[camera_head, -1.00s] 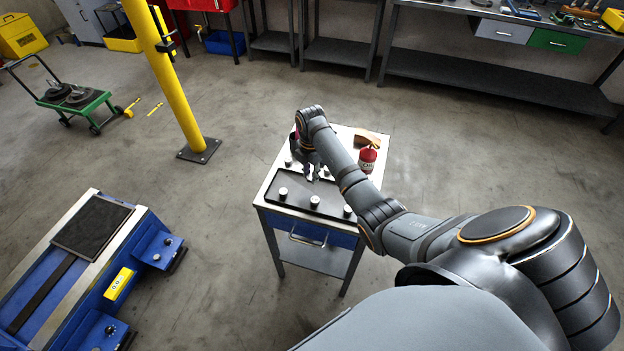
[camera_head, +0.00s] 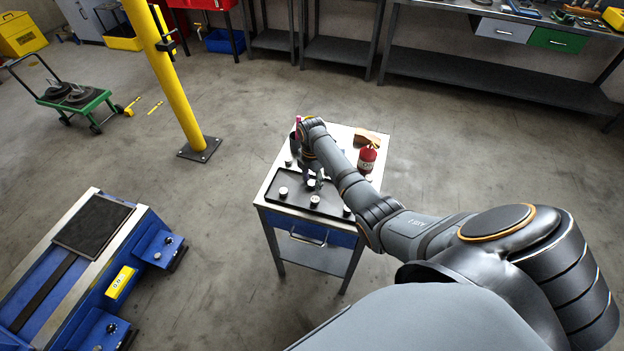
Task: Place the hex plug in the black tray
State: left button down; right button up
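The black tray (camera_head: 272,198) lies on a small cart. Small pale plugs stand in it: one at the left (camera_head: 283,192), one in the front middle (camera_head: 314,201) and one at the right, partly behind my arm (camera_head: 347,211). My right gripper (camera_head: 314,181) points down over the back middle of the tray. Its fingers look spread, with another pale plug (camera_head: 311,184) low between them, seemingly at tray level. The plugs are too small to tell which is the hex plug. My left gripper is out of view.
A red bottle (camera_head: 367,158) and a tan object (camera_head: 368,138) stand on the cart top behind my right arm. Another small pale piece (camera_head: 289,163) sits behind the tray. A blue machine (camera_head: 120,270) stands at left, with open floor between.

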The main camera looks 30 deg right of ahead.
aim_at(312, 182)
jog(key=shift+r, duration=0.1)
notch_tip(312, 182, up, 12)
jog(key=b, duration=0.1)
dwell(0.4)
